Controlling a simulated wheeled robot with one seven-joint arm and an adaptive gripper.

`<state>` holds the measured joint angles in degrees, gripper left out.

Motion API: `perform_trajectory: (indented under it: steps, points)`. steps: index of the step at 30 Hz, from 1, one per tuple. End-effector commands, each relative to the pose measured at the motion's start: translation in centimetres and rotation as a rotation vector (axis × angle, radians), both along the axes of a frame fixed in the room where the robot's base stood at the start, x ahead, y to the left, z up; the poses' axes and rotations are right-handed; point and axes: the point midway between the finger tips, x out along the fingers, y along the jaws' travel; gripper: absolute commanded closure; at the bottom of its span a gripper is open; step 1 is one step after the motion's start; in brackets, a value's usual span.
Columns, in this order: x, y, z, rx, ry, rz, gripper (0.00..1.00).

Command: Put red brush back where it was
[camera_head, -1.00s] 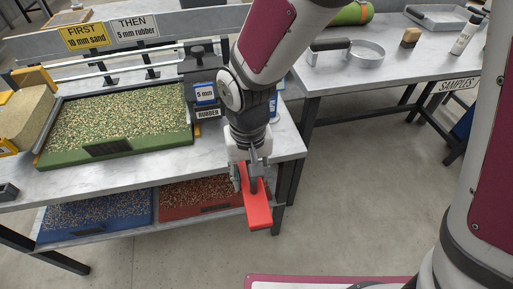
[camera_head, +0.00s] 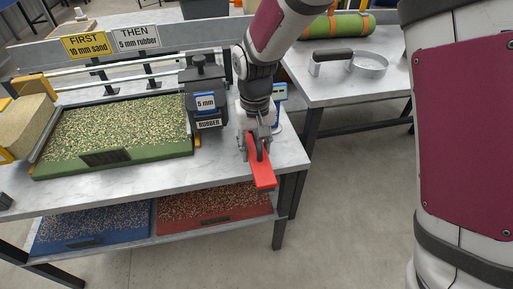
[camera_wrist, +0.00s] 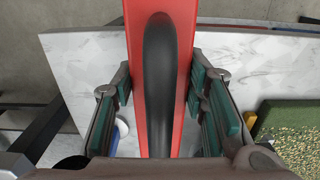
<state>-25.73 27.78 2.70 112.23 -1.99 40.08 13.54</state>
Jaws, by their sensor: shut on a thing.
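The red brush (camera_head: 262,173) is in my gripper (camera_head: 256,142), at the right end of the grey bench top (camera_head: 225,165). In the wrist view the brush (camera_wrist: 182,40) shows its red flat back and a long black handle (camera_wrist: 160,85), which runs between my gripper's green-padded fingers (camera_wrist: 163,95). My gripper is shut on that handle. In the head view the brush's red end points down and toward the camera. It appears over the bench's right front part; whether it touches the top cannot be told. Its bristles are hidden.
A green tray of granules (camera_head: 115,135) lies left of my gripper, with a dark box labelled 5 mm rubber (camera_head: 206,95) between. Red (camera_head: 215,205) and blue (camera_head: 90,228) trays fill the lower shelf.

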Motion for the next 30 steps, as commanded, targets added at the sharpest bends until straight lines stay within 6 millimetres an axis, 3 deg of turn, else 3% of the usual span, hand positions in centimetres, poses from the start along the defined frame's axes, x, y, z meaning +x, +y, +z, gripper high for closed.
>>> perform_trajectory:
  steps: [4,12,23,24,26,30]
  points:
    - [1.0,-0.2,-0.1,0.000,-0.001,-0.003,0.98]
    - [1.0,-0.1,-3.6,0.000,0.000,-0.001,0.98]
    - [1.0,-0.1,-3.9,0.000,-0.001,-0.001,0.98]
    - [1.0,-0.1,-3.9,0.000,0.000,-0.001,0.56]
    - [0.9,-0.1,-3.9,0.000,0.000,-0.001,0.42]
    - [0.9,-0.1,-3.9,0.000,0.000,-0.001,0.40]
